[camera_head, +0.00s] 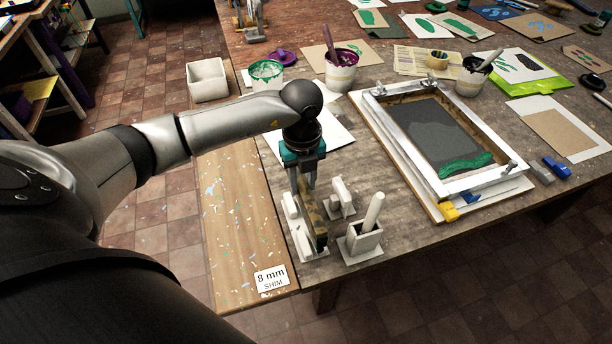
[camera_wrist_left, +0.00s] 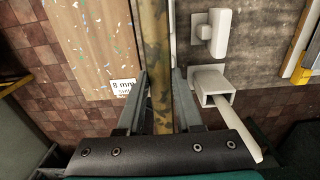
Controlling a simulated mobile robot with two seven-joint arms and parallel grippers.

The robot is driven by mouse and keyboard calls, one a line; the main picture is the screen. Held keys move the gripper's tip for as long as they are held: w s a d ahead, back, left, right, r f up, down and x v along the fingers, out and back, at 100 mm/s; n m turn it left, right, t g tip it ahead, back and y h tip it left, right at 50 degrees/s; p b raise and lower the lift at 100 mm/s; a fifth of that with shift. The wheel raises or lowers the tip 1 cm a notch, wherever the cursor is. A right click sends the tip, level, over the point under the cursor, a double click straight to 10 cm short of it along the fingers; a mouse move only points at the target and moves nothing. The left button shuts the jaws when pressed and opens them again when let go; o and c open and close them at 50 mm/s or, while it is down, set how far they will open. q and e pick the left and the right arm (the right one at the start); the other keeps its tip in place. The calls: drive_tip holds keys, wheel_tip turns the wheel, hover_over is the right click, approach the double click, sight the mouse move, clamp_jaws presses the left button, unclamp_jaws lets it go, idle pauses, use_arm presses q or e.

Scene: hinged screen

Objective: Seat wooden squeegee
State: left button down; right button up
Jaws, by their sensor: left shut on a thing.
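My left gripper (camera_head: 306,184) is shut on the wooden squeegee (camera_head: 314,218), a long, worn brown-green bar. The bar stands on edge at the near left corner of the table. White holder pieces (camera_head: 298,222) flank its lower left side; I cannot tell whether its lower edge is in them or just above. In the left wrist view the squeegee (camera_wrist_left: 156,45) runs lengthwise between my two fingers. My right gripper is not in view.
A white square cup (camera_head: 361,246) with a pale handle and another white block (camera_head: 341,198) stand close on the right. A wooden board (camera_head: 236,225) labelled 8 mm shim lies left. The framed screen (camera_head: 510,178) lies right. Paint pots (camera_head: 341,72) stand behind.

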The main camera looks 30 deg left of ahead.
use_arm(q)
drive_tip(key=shift+r, duration=0.15)
wheel_tip(320, 180, down, 3)
drive_tip(key=shift+w+f+b, duration=0.1)
drive_tip(key=shift+b, duration=1)
drive_tip(key=shift+f+b, duration=0.5)
drive_tip(key=shift+f, duration=0.2)
drive_tip(key=shift+r, duration=0.1)
drive_tip(key=shift+f, duration=0.2)
drive_tip(key=shift+f+b, duration=1.4)
drive_tip(key=shift+f, duration=0.55)
drive_tip(key=c, duration=0.5)
unclamp_jaws()
drive_tip(key=shift+r, duration=0.1)
